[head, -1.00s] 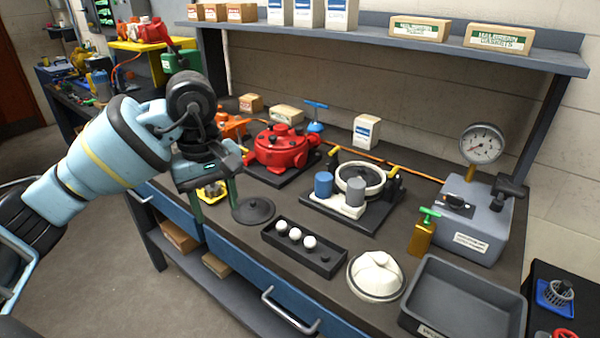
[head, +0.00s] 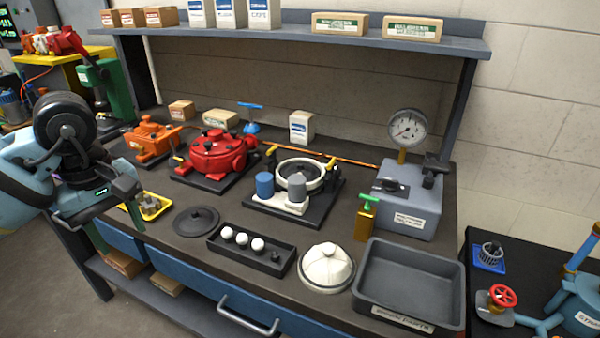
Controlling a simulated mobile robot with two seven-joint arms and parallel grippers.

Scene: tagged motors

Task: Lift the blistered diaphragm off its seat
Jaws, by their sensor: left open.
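A dark round diaphragm appears to lie inside the white ring of an opened pump body (head: 299,172) at mid-bench. Blue and grey cylinders in front partly hide it, and I cannot make out blisters. A separate flat black disc with a small centre knob (head: 196,221) lies on the bench to the left. My left gripper (head: 115,228) is open and empty, fingers down, near the bench's left front, beside a yellow tray and well left of the pump body. My right gripper is out of view.
A black tray with white balls (head: 252,250), a white domed cover (head: 326,267) and an empty grey bin (head: 410,285) line the front. A red pump (head: 217,153) and a gauge box (head: 407,200) flank the pump body. A shelf (head: 300,40) overhangs the back.

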